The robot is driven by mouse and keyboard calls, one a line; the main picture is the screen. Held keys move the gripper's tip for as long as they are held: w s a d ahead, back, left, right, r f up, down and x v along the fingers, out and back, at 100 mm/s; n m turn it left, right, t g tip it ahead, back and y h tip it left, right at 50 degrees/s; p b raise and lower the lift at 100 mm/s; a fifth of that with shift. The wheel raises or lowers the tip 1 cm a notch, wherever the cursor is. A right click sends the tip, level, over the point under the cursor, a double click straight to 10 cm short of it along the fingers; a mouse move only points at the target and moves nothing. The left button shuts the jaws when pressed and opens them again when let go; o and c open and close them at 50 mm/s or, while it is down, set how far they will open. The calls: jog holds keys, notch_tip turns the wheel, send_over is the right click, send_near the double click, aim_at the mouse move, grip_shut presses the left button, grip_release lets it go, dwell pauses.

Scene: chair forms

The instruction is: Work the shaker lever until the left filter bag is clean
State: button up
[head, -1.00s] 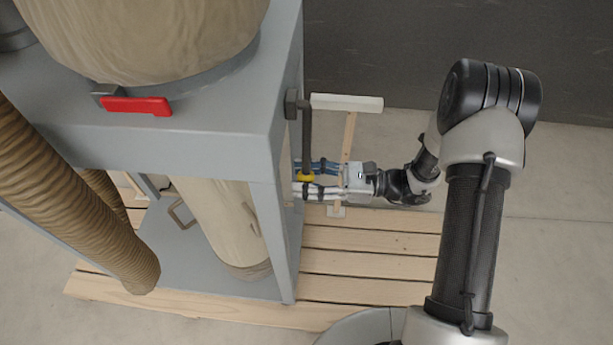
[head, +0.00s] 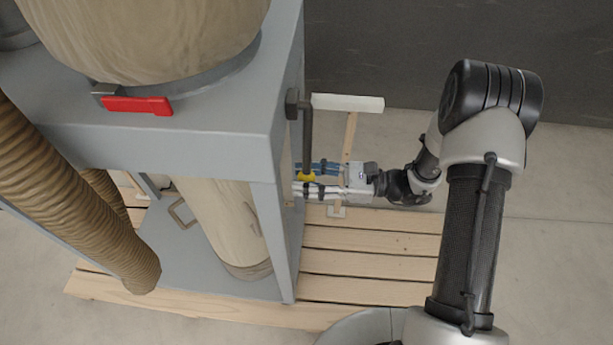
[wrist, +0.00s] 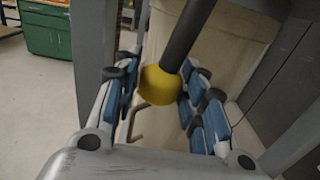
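The shaker lever (head: 308,135) is a dark rod hanging from a pivot on the right side of the grey machine frame, with a yellow knob at its lower end. The knob also shows in the wrist view (wrist: 158,86). My gripper (head: 304,178) reaches in from the right, its two fingers on either side of the knob. In the wrist view the fingers look spread, with a narrow gap left of the knob; contact on the right is unclear. A tan filter bag (head: 140,35) stands on the frame's top, its upper part out of view.
A red handle (head: 137,105) sits on the frame's front. A lower tan bag (head: 215,225) hangs inside the frame. A ribbed hose (head: 70,205) runs at the left. A wooden pallet (head: 365,265) lies beneath; a white-topped wooden stand (head: 347,103) is behind my gripper.

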jog(key=s, duration=0.1)
jog(key=s+r+p, duration=0.1)
jog(key=s, duration=0.1)
jog(key=s+p, duration=0.1)
jog(key=s, duration=0.1)
jog(key=shift+s+a+r, duration=0.1)
jog(key=shift+s+r, duration=0.15)
jog(key=shift+r, duration=0.15)
jog(key=s+r+p, duration=0.1)
jog(key=s, duration=0.1)
jog(key=s+r+p, duration=0.2)
jog(key=shift+a+r, duration=0.1)
jog(key=shift+s, duration=0.3)
jog(key=shift+r, duration=0.1)
